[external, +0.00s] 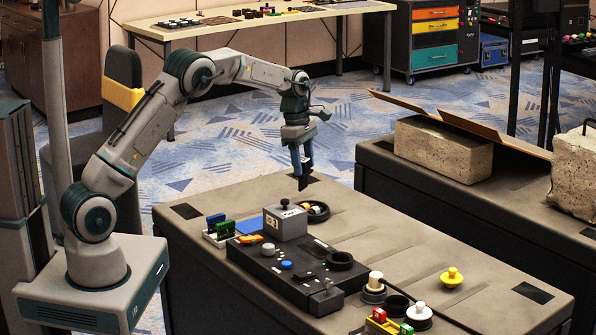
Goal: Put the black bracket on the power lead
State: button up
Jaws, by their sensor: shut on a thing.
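My gripper (302,166) hangs from the arm, pointing down over the far edge of the near table. It is shut on a small black piece, which I take to be the black bracket (302,184). The piece is held upright and appears to be above the tabletop, beyond the grey box on the console. Its exact shape is too small to tell. I cannot pick out the power lead with certainty in this view. A black round dish (321,216) with small items in it lies on the table just below and right of the gripper.
A black console (292,270) with a grey box (285,222), knobs and round holders fills the table's middle. Green and blue cards (220,225) stand at its left. A yellow knob (452,277) and several small parts lie at the front right. The tabletop right of the dish is clear.

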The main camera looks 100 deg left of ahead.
jog(key=shift+s+a+f+n+y+p, duration=0.1)
jog(key=shift+s+a+f+n+p, duration=0.35)
jog(key=shift+a+f, duration=1.25)
jog(key=shift+s+a+f+n+y+p, duration=0.15)
jog(key=shift+a+f+n+p, duration=0.55)
jog(key=shift+a+f, duration=1.05)
jog(key=shift+s+a+f+n+y+p, duration=0.1)
jog(key=shift+s+a+f+n+p, duration=0.2)
jog(key=shift+a+f+n, duration=1)
jog(key=shift+a+f+m, duration=0.35)
jog(key=shift+a+m, duration=0.05)
jog(key=shift+m, duration=0.05)
jog(key=shift+f, duration=0.15)
jog(key=o, duration=1.1)
jog(key=r, duration=0.4)
jog(key=s+r, duration=0.1)
jog(key=r, duration=0.3)
jog(key=r+b, duration=0.1)
jog(key=r, duration=0.3)
jog(key=shift+s+r, duration=0.1)
jog(key=shift+s, duration=0.3)
